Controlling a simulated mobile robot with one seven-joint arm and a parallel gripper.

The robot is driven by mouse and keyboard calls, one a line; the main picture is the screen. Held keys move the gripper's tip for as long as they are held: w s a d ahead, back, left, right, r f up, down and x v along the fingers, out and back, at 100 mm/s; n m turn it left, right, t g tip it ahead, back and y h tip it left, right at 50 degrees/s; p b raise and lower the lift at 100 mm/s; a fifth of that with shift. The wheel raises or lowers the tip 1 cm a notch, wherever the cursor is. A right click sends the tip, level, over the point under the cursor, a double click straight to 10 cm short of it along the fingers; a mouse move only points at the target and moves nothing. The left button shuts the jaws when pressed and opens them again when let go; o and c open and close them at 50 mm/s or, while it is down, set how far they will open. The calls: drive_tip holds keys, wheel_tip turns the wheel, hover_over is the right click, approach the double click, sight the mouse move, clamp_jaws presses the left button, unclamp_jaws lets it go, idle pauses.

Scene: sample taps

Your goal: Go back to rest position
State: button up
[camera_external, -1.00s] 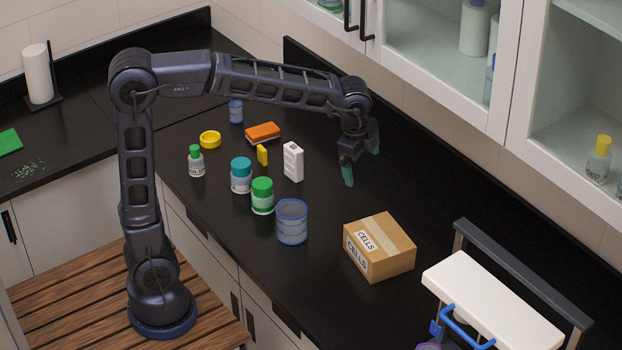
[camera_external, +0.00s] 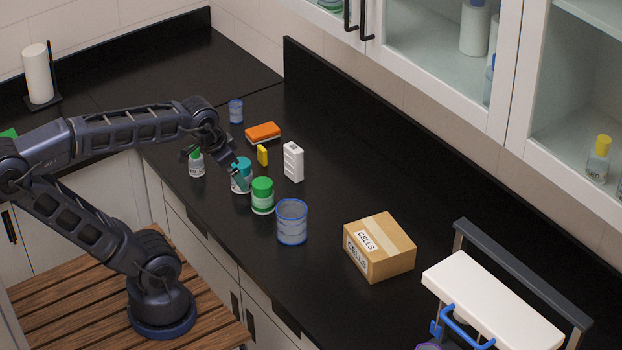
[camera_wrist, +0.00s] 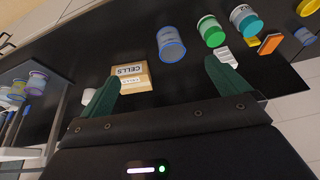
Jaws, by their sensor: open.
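My gripper (camera_external: 216,164) is open in the external view, in front of the counter's left part. Its fingers, with nothing between them, also show in the wrist view (camera_wrist: 163,84). In the external view one finger overlaps the teal-lidded jar (camera_external: 242,181), and the other is near the small green-capped bottle (camera_external: 196,165). I cannot tell whether they touch. My arm is folded back, its elbow at the left picture edge. The yellow ring seen earlier is hidden behind the arm.
On the black counter stand a green-lidded jar (camera_external: 262,196), a blue-rimmed beaker (camera_external: 292,222), a white block (camera_external: 293,161), an orange sponge (camera_external: 263,132) and a CELLS box (camera_external: 380,247). A white-topped rack (camera_external: 490,300) is at right. The counter behind the box is clear.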

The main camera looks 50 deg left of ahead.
drive_tip(key=shift+s+a+f+n, duration=0.2)
drive_tip(key=shift+s+f+n, duration=0.1)
drive_tip(key=shift+s, duration=0.2)
drive_tip(key=shift+s+a+f+n, duration=0.2)
drive_tip(key=shift+s+f, duration=0.1)
drive_tip(key=shift+s, duration=0.15)
